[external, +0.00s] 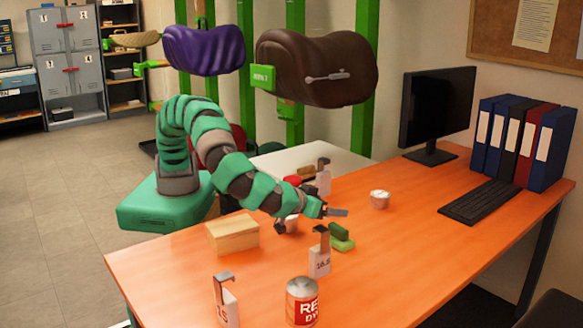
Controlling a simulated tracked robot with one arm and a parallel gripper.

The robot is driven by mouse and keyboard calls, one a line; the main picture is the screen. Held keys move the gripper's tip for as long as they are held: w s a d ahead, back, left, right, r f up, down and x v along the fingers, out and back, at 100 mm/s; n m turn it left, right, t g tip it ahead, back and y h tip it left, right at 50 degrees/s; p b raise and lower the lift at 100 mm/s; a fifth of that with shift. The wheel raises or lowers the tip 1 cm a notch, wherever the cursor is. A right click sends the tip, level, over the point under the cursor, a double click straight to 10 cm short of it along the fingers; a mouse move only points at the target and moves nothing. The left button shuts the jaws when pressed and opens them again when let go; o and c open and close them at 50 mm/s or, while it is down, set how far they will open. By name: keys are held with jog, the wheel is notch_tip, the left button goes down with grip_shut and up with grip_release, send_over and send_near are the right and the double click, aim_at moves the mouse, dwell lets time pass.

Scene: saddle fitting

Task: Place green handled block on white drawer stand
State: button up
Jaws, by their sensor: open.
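The green handled block (341,240) lies on the orange desk (420,240), just right of a white hooked weight. The white drawer stand (335,158) is behind the desk's far edge; only its pale top shows clearly, and the rest is hidden by the desk and my arm. My gripper (316,219) is low over the desk, above and left of the green block in the picture. Its jaws are apart and I see nothing held. Whether a finger touches anything near it I cannot tell.
A wooden block (232,237) sits left of my gripper. Hooked weights (319,258) (227,302) and a red can (302,303) stand in front. A small tin (379,199), keyboard (484,208) and monitor (437,110) are to the right. Saddles (318,68) hang behind.

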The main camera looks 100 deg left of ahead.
jog(key=b, duration=0.2)
send_near(337, 227)
jog(key=shift+f+x, duration=0.2)
jog(key=shift+x, duration=2.3)
jog(key=b+x, duration=0.1)
jog(key=x, duration=0.3)
jog(key=shift+w+a+f, duration=0.15)
jog(key=shift+w+a, duration=0.05)
jog(key=shift+w, duration=0.05)
jog(key=c, duration=1.2)
jog(key=shift+o, duration=0.2)
jog(key=shift+r, duration=0.2)
